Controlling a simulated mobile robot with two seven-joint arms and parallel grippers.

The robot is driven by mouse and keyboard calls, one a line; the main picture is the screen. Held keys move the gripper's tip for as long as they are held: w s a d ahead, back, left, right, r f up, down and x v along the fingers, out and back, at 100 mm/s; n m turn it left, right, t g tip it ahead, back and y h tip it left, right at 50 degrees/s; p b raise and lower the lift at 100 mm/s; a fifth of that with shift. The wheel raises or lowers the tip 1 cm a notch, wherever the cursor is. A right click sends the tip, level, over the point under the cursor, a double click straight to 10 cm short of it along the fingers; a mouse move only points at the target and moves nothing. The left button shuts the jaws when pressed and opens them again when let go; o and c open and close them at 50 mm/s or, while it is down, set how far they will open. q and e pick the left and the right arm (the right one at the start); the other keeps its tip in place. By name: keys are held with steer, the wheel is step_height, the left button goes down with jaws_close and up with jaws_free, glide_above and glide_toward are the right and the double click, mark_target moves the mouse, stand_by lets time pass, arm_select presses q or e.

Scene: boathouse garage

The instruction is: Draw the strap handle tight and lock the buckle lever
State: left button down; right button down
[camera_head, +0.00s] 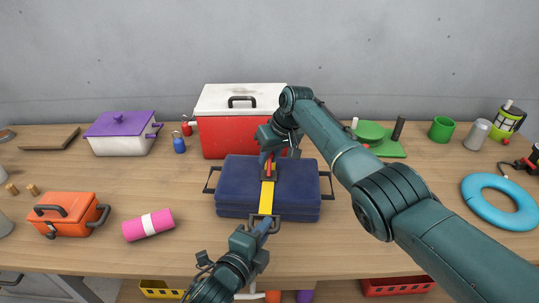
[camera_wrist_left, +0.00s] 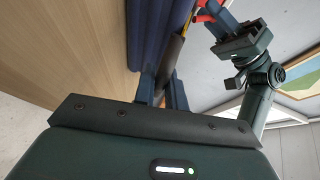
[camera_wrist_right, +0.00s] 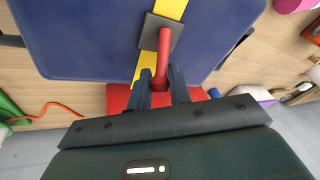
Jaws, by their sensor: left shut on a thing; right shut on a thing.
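A dark blue two-layer case (camera_head: 235,185) lies on the table with a yellow strap (camera_head: 266,198) over its middle. The dark buckle plate (camera_wrist_right: 150,35) sits on its top, and its red lever (camera_wrist_right: 164,48) stands out from the plate. My right gripper (camera_head: 268,157) is shut on the red lever from the back side; the fingers (camera_wrist_right: 160,80) clasp its end. The dark strap handle (camera_head: 250,222) is at the case's front edge. My left gripper (camera_head: 263,228) is shut on it in front of the case.
A red cooler (camera_head: 225,135) stands close behind the case. An orange box (camera_head: 66,213) and a pink roll (camera_head: 148,224) lie to the left; a blue ring (camera_head: 503,203) lies at the right. Dark side handles (camera_head: 327,183) stick out from the case.

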steer(key=shift+w+r, duration=0.1)
stand_by(0.4)
steer(key=c, duration=1.3)
jaws_free()
steer(key=v, duration=1.2)
steer(key=shift+d, duration=0.1)
steer(key=shift+c, duration=0.5)
